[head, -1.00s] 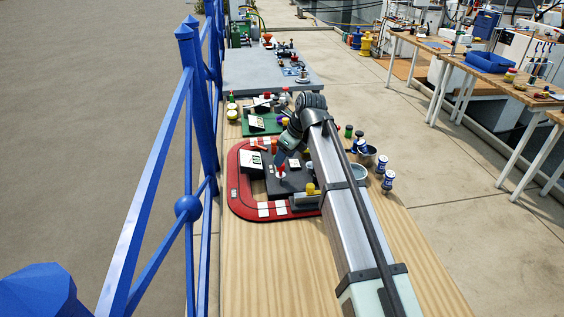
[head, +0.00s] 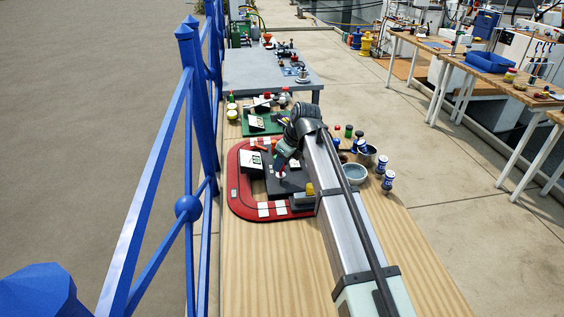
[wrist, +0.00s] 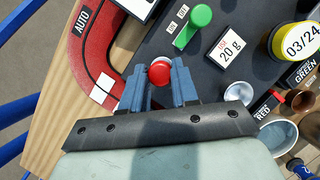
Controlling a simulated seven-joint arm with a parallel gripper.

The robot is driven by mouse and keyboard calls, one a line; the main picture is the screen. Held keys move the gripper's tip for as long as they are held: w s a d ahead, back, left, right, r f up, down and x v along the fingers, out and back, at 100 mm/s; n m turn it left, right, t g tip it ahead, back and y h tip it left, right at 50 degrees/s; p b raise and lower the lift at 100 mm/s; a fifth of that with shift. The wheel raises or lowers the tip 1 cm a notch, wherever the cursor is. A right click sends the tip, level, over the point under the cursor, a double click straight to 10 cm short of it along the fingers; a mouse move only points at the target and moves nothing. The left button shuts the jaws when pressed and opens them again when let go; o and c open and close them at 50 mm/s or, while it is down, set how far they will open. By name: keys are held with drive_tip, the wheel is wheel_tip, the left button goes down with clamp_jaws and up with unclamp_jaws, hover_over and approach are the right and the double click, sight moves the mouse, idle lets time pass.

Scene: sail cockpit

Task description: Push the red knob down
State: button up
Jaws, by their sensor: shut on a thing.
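The red knob (wrist: 160,71) is a round ball with a pale ring around it, in the upper middle of the wrist view. It sits over a dark panel (wrist: 158,38). My gripper (wrist: 158,80) has its two blue fingers on either side of the knob, shut on it. In the head view my gripper (head: 282,164) reaches down to the dark panel (head: 290,188) inside the red track. The knob is mostly hidden there by my gripper. How far down the knob stands is hard to tell.
The red track (head: 238,205) curves around the panel. Metal bowls and cans stand to the right. A blue railing (head: 150,180) runs along the left.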

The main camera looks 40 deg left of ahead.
clamp_jaws()
drive_tip(key=shift+f, duration=1.25)
drive_tip(key=o, duration=0.6)
unclamp_jaws()
drive_tip(key=v, duration=1.4)
drive_tip(key=shift+a, duration=0.1)
